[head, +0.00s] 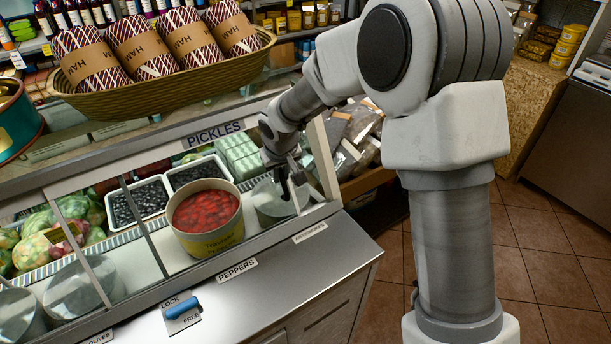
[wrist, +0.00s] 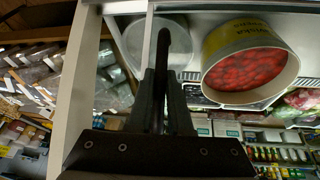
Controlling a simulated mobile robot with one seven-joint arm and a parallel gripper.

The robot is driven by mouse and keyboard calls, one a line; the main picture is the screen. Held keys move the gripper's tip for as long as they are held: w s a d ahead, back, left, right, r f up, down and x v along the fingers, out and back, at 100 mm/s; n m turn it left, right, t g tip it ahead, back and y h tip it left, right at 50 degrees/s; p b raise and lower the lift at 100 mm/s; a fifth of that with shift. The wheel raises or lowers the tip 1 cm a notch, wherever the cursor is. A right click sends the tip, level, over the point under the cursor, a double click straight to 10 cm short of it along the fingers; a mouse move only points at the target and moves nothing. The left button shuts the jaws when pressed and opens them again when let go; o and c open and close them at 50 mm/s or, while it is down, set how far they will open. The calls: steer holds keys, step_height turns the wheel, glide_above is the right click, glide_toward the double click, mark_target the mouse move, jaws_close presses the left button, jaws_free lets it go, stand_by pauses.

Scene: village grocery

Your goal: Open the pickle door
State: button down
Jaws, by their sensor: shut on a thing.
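The pickles sign (head: 213,132) is on the upper ledge of a glass-fronted counter case. Below its right part is a glazed door section (head: 272,203) with a pale tub hazy behind it. My gripper (head: 290,188) is at this section, beside the right-hand post. In the wrist view, its black fingers (wrist: 162,75) are close together on a dark, narrow part, seemingly the door's handle; the fingers hide most of it. The pale tub (wrist: 150,42) shows behind the fingers. The blue lock slider (head: 182,308) is on the front ledge, between LOCK and FREE markings.
A yellow tub of red peppers (head: 206,217) stands clearly visible in the middle bay; it also shows in the wrist view (wrist: 250,68). A wicker basket (head: 165,92) with wrapped hams sits on top. A pale post (head: 324,158) is close right of my gripper. Tiled floor lies right.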

steer(key=b, duration=0.8)
glide_toward(179, 225)
steer(key=x, duration=0.5)
steer(key=shift+f, duration=0.25)
steer(key=shift+w, duration=0.1)
steer(key=c, duration=1.1)
jaws_free()
steer(key=p+v, duration=0.2)
steer(key=v, duration=1.5)
steer(key=shift+r, duration=0.2)
steer(key=shift+d, duration=0.1)
